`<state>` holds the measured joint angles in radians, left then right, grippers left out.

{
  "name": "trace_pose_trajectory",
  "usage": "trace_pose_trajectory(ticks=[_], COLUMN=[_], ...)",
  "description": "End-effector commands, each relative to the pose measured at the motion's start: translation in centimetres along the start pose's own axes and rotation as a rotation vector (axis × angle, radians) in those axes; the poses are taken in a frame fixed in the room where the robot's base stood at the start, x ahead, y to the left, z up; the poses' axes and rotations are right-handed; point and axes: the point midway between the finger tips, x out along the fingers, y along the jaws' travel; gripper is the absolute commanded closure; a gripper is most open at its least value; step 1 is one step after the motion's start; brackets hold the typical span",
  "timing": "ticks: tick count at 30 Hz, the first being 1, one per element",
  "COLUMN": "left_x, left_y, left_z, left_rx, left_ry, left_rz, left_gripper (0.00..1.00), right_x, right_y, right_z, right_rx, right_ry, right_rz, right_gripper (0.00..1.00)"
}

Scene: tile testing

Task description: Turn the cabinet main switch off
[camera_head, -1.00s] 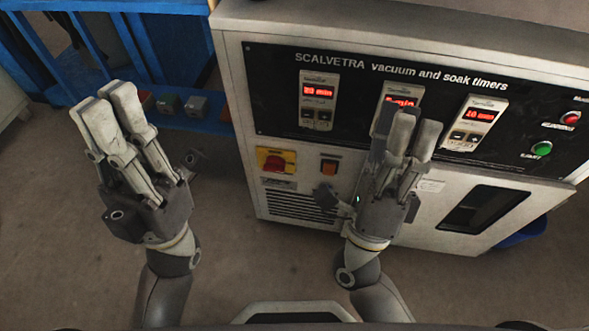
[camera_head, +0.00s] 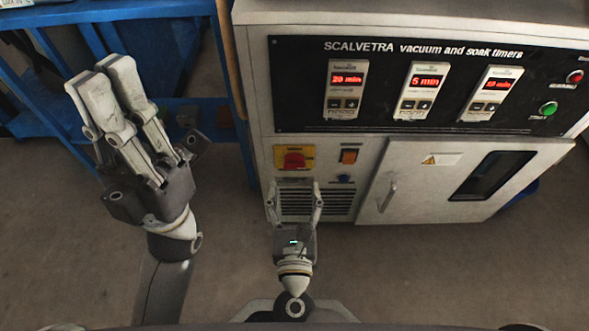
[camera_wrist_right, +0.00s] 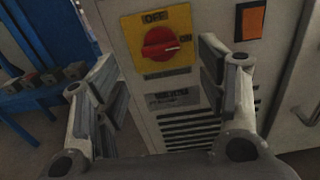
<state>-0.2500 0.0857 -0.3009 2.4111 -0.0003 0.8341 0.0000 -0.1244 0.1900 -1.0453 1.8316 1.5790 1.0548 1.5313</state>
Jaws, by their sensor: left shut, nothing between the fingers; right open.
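The main switch is a red rotary knob (camera_head: 294,160) on a yellow plate (camera_head: 280,152), low on the left of the cabinet (camera_head: 262,100). In the right wrist view the red knob (camera_wrist_right: 160,43) is ahead, with its pale pointer mark toward the right and "OFF" on the plate above it. My right gripper (camera_head: 295,185) is open and empty, just below and in front of the knob; in the wrist view its fingers (camera_wrist_right: 160,75) stand either side of the switch, apart from it. My left gripper (camera_head: 108,75) is shut and empty, raised at the left, away from the cabinet.
Vent slots (camera_head: 330,203) lie below. A cabinet door with a handle (camera_head: 387,196) is further right. A blue frame (camera_head: 150,12) stands left, beside the cabinet.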

Motion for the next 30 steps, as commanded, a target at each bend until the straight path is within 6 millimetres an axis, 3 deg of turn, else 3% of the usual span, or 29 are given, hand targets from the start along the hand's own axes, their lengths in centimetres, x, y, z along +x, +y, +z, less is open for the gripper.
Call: trace_pose_trajectory(ticks=[3,10,24,30], left_x=[0.1,0.7,1.2,1.2], left_y=[0.0,0.1,0.1,0.1], left_z=[0.1,0.2,0.0,0.0], left_rx=[0.002,0.005,0.008,0.008], left_ry=[0.019,0.046,0.063,0.062], left_rz=[0.007,0.019,0.028,0.027], left_gripper=[1.00,1.00,1.00,1.00], right_x=[2.4,5.6,6.7,6.7], right_y=[0.0,0.0,0.0,0.0], right_z=[-0.1,0.0,0.1,0.1], right_rx=[0.000,-0.001,-0.001,-0.001], right_ry=[-0.005,-0.003,-0.001,-0.001], right_rz=[-0.001,0.000,0.000,0.000], right_gripper=[0.35,0.35,0.35,0.61])
